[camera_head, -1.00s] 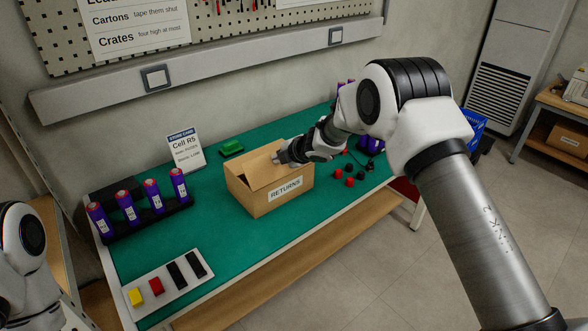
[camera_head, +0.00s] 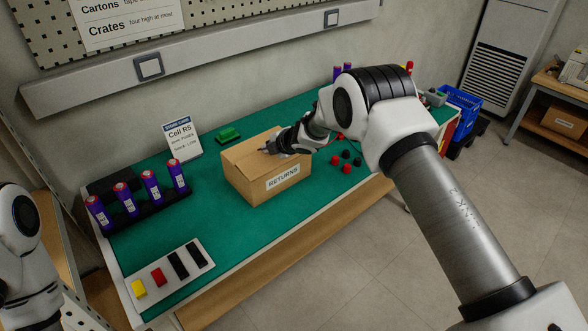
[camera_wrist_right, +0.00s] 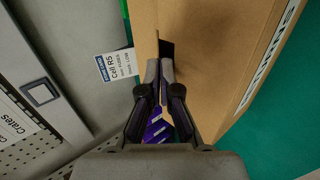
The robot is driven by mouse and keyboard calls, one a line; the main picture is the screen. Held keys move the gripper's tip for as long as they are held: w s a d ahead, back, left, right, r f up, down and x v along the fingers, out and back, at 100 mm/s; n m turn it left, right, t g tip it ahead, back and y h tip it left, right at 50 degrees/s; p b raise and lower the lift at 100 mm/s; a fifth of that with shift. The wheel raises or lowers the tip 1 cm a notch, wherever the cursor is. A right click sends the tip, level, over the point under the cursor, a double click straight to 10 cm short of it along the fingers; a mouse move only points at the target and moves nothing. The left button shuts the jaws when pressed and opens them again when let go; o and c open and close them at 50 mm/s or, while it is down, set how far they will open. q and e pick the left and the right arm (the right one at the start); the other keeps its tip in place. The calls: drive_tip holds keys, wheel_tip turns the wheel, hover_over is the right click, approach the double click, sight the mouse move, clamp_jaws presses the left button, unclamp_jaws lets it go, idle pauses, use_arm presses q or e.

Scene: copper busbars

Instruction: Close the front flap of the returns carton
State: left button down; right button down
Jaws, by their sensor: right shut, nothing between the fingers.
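The returns carton (camera_head: 240,183) is a brown box on the green mat with a white "RETURNS" label on its front side. Its top looks nearly flat in the head view, with the front flap (camera_head: 252,160) lying over it. The flap fills the middle of the right wrist view (camera_wrist_right: 205,50), where a small dark patch shows just beyond the fingertips; I cannot tell whether it is a gap or a shadow. My right gripper (camera_head: 268,150) is shut and empty, its tips at the carton top. The tips also show in the wrist view (camera_wrist_right: 160,65). My left gripper is out of view.
A rack of purple cylinders (camera_head: 140,195) stands left of the carton, with a "Cell R5" card (camera_head: 181,140) behind it. A green block (camera_head: 228,134) lies behind the carton. Red and black pieces (camera_head: 346,160) lie to its right. A white tray (camera_head: 190,281) is at the front left.

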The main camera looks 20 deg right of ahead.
drive_tip(key=shift+w+f, duration=0.15)
drive_tip(key=shift+f, duration=0.2)
drive_tip(key=shift+a+f, duration=0.1)
idle(0.5)
